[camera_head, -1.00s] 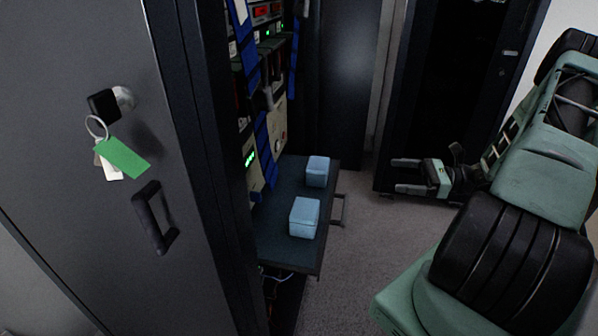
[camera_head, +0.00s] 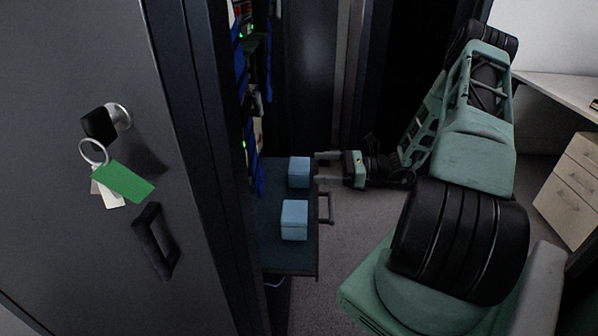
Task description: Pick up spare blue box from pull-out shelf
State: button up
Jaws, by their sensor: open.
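Two light blue boxes stand on the dark pull-out shelf (camera_head: 270,262). The farther blue box (camera_head: 299,173) is near the shelf's back, by its right edge. The nearer blue box (camera_head: 294,220) stands in front of it, towards me. I cannot tell by looks which one is the spare. My gripper (camera_head: 322,168) is open and points left, its fingertips just right of the farther box. In this view the fingertips reach close to the box's right side; I cannot tell whether they touch it.
A grey cabinet door (camera_head: 80,200) with a handle, a key and a green tag (camera_head: 122,182) stands at the left. A metal shelf handle (camera_head: 327,208) sticks out below my gripper. A white desk with drawers (camera_head: 571,185) is at the right. Grey floor is clear between shelf and arm.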

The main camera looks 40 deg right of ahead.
aim_at(302, 167)
jog(key=x, duration=0.6)
jog(key=shift+a+f, duration=0.1)
jog(key=shift+a, duration=0.2)
jog(key=c, duration=1.2)
